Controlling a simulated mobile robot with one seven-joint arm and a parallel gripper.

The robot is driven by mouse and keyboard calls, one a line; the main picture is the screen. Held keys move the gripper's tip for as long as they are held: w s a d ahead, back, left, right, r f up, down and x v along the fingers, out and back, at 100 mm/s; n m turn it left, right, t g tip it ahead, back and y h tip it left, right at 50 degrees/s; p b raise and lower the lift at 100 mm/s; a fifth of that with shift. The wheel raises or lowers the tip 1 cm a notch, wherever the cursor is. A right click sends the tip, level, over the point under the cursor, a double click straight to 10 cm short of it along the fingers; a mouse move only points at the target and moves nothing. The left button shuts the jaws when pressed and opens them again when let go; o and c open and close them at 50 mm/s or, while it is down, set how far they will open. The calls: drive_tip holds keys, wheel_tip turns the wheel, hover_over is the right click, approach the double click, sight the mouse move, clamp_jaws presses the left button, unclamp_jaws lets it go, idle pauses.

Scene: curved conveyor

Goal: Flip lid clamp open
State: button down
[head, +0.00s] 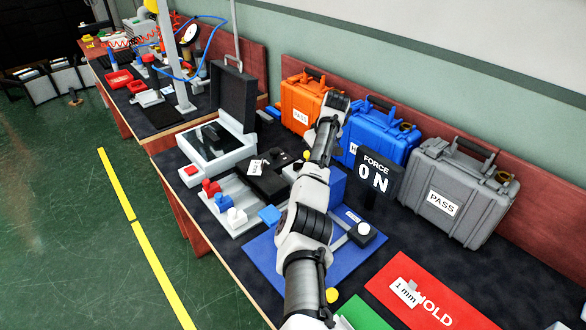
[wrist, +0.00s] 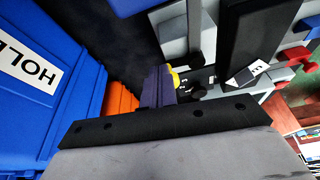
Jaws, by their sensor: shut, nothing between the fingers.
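My gripper (wrist: 157,88) shows in the wrist view as shut, empty dark fingers. In the head view my arm reaches over the bench and hides the gripper. A small yellow knob (wrist: 175,78) lies just beside the fingertips in the wrist view; I cannot tell if they touch. A yellow knob (head: 306,155) also shows beside my arm in the head view. I cannot make out for certain which part is the lid clamp. A white box with a raised black lid (head: 233,92) stands on the bench at left of centre.
An orange case (head: 300,98), a blue case (head: 385,128) marked HOLD in the wrist view, and a grey PASS case (head: 462,185) line the wall. A FORCE display (head: 374,178) stands right of my arm. A black block (head: 268,182) and red, blue and white pieces (head: 212,190) crowd the middle.

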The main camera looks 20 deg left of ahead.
drive_tip(key=shift+w+n, duration=0.25)
drive_tip(key=shift+n, duration=0.55)
drive_tip(key=shift+a+n+y, duration=0.1)
drive_tip(key=shift+n+y, duration=0.2)
drive_tip(key=shift+g, duration=0.3)
